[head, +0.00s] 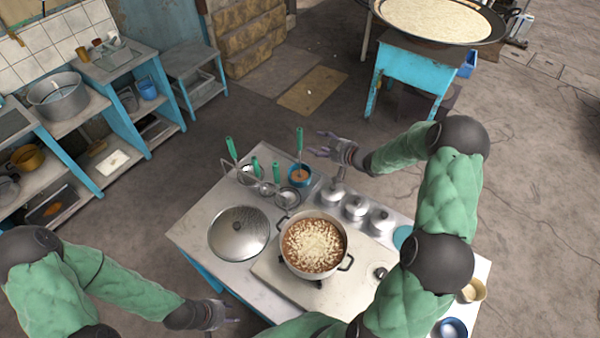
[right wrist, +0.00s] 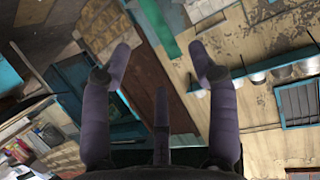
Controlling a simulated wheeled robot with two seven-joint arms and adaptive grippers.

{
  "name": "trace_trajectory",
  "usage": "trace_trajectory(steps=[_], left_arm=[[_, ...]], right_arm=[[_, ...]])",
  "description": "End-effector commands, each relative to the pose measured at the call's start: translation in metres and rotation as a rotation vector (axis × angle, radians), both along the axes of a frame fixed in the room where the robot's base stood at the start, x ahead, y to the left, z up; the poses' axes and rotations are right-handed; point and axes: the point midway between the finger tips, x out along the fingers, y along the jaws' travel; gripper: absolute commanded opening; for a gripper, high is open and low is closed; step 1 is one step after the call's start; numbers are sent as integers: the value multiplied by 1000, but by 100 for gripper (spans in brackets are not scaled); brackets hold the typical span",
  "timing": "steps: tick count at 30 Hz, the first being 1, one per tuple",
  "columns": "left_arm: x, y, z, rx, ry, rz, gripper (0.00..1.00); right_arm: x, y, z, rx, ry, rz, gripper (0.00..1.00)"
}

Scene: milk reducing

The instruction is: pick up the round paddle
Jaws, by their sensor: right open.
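Several green-handled utensils stand at the back of the metal table in the head view. One green handle (head: 299,140) rises from a small blue-rimmed pot; others (head: 231,148) lean in a wire rack to its left. Their heads are mostly hidden, so I cannot tell which is the round paddle. My right gripper (head: 326,146) is just right of the handle in the blue-rimmed pot, apart from it. In the right wrist view its fingers (right wrist: 160,75) are spread and empty, with a green bar (right wrist: 157,30) beyond them. My left gripper (head: 230,318) is at the table's front left edge, its fingers small.
A pot of food (head: 314,252) sits on the stove plate at the table's middle. Several silver lidded canisters (head: 355,206) line the back right. A blue stand (head: 405,75) with a wide pan is behind.

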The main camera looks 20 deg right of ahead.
Motion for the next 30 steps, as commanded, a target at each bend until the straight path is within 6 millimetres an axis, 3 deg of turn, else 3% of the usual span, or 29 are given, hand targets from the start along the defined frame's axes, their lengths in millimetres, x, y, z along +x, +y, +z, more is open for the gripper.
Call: trace_trajectory(steps=[3,9,30], left_arm=[[0,0,-21,0,0,0,40],[0,0,-37,0,0,0,40],[0,0,-40,0,-1,0,40]], right_arm=[[0,0,-21,0,0,0,60],[0,0,-37,0,0,0,60],[64,21,-61,0,-1,1,60]])
